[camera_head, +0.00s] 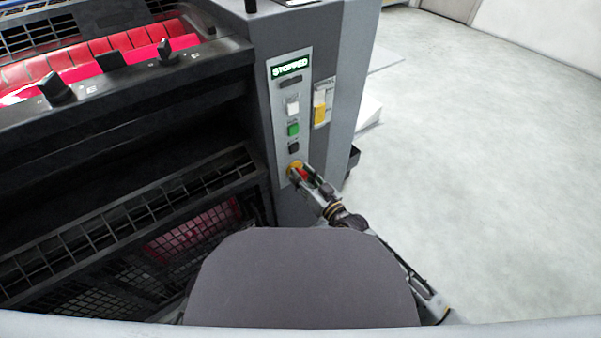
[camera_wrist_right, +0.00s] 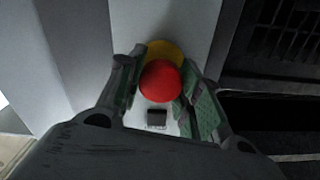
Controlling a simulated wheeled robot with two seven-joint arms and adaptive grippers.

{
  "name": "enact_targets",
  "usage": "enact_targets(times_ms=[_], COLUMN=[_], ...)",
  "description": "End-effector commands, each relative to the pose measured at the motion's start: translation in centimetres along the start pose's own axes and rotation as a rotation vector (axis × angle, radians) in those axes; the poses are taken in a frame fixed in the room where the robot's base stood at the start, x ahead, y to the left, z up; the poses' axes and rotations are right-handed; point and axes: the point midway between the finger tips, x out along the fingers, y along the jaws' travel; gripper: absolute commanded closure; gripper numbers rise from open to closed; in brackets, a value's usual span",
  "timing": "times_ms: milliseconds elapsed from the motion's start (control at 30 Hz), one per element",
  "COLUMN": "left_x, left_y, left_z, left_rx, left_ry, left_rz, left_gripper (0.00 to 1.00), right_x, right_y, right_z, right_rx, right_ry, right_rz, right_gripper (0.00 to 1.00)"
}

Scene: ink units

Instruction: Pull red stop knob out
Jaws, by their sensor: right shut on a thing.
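The red stop knob (camera_wrist_right: 161,81) sits in front of a yellow round base (camera_wrist_right: 163,48) in the right wrist view. In the head view the knob (camera_head: 303,174) is mostly hidden by the gripper, with the yellow base (camera_head: 293,167) beside it at the bottom of the panel. My right gripper (camera_head: 308,174) is at the knob. In the right wrist view its fingers (camera_wrist_right: 158,86) lie on both sides of the knob and are shut on it. My left gripper is not in view.
The dark machine (camera_head: 110,130) fills the left. Open floor (camera_head: 490,150) lies at right.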

Motion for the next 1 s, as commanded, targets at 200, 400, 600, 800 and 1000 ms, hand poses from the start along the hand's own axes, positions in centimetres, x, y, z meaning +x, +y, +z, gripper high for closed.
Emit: enact_targets(times_ms=[200, 400, 600, 800, 1000], left_x=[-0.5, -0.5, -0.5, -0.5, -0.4], left_y=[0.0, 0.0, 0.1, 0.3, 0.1], left_z=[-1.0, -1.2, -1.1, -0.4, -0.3], left_rx=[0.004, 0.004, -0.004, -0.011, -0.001], left_ry=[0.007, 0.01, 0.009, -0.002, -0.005], left_rz=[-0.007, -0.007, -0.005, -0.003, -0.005], left_gripper=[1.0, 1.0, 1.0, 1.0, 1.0], right_x=[-0.7, -0.8, -0.7, -0.7, -0.7], right_y=[0.0, 0.0, 0.0, 0.0, 0.0], right_z=[0.1, 0.2, 0.2, 0.1, 0.1], right_rx=[0.001, 0.001, 0.001, 0.001, 0.001], right_ry=[-0.004, -0.005, -0.004, -0.002, -0.001], right_rz=[-0.001, -0.001, -0.001, -0.001, -0.001], right_gripper=[1.0, 1.0, 0.48, 0.42, 0.42])
